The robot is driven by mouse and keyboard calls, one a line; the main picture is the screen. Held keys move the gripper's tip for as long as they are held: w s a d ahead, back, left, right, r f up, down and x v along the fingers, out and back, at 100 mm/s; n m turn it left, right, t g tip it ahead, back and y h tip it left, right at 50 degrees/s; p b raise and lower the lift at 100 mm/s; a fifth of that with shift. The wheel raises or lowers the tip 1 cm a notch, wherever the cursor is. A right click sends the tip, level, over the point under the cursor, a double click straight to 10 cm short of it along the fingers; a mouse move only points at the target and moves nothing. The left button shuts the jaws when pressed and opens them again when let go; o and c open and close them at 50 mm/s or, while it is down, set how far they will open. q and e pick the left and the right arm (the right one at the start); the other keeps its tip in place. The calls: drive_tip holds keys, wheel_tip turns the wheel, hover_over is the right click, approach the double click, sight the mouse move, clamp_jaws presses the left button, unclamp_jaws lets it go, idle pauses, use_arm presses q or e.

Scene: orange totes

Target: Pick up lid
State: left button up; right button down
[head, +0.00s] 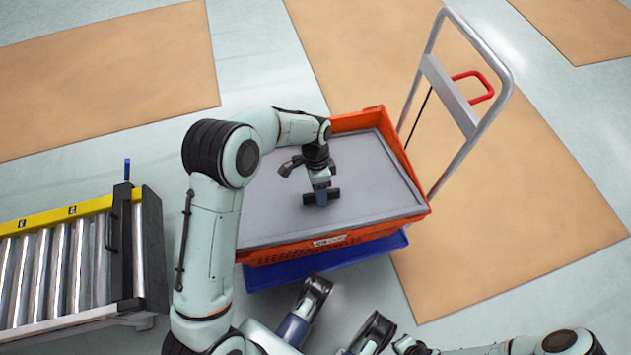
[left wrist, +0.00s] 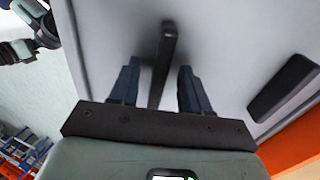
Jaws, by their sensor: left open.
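The grey lid (head: 270,195) lies flat on top of an orange tote (head: 335,246). It fills much of the left wrist view as a pale grey panel (left wrist: 225,40). A dark handle bar (left wrist: 166,50) stands out from the lid. My left gripper (head: 321,197) reaches down over the middle of the lid. In the left wrist view its two fingers (left wrist: 158,88) are open, one on each side of the handle bar, with gaps visible.
The tote rests on a blue base (head: 325,266) beside a grey cart handle (head: 502,75) with a red grip. A roller conveyor (head: 60,268) stands at the left. In the left wrist view a second dark bar (left wrist: 285,88) lies near the lid's edge. The floor behind is clear.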

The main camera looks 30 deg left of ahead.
use_arm(q)
drive_tip(key=shift+d+f, duration=0.1)
drive_tip(key=shift+f, duration=0.25)
clamp_jaws()
idle(1.2)
